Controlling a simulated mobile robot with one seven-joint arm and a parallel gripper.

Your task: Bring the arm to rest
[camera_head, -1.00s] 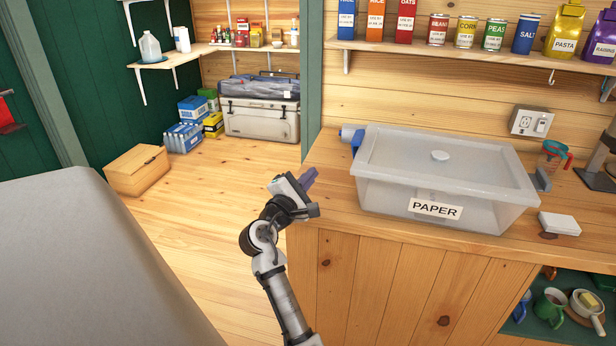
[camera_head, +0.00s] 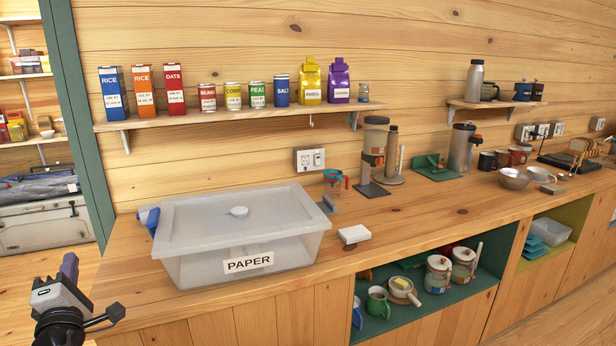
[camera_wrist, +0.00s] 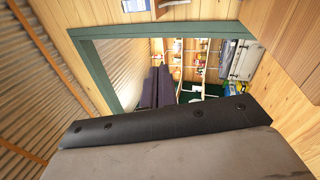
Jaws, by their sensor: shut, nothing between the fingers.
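My gripper (camera_head: 70,264) is at the lower left of the head view, beside the left end of the wooden counter (camera_head: 400,222). Its purple fingers are together, point upward and hold nothing. The fingers also show near the middle of the wrist view (camera_wrist: 157,88), in front of a green-framed opening. Most of the arm is outside the head view.
A clear bin labelled PAPER (camera_head: 180,258) stands on the counter's left end, right of my gripper. A shelf (camera_head: 240,117) above holds several food packages. A grey chest (camera_head: 45,230) stands behind, at the left. Bare floor shows at lower right.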

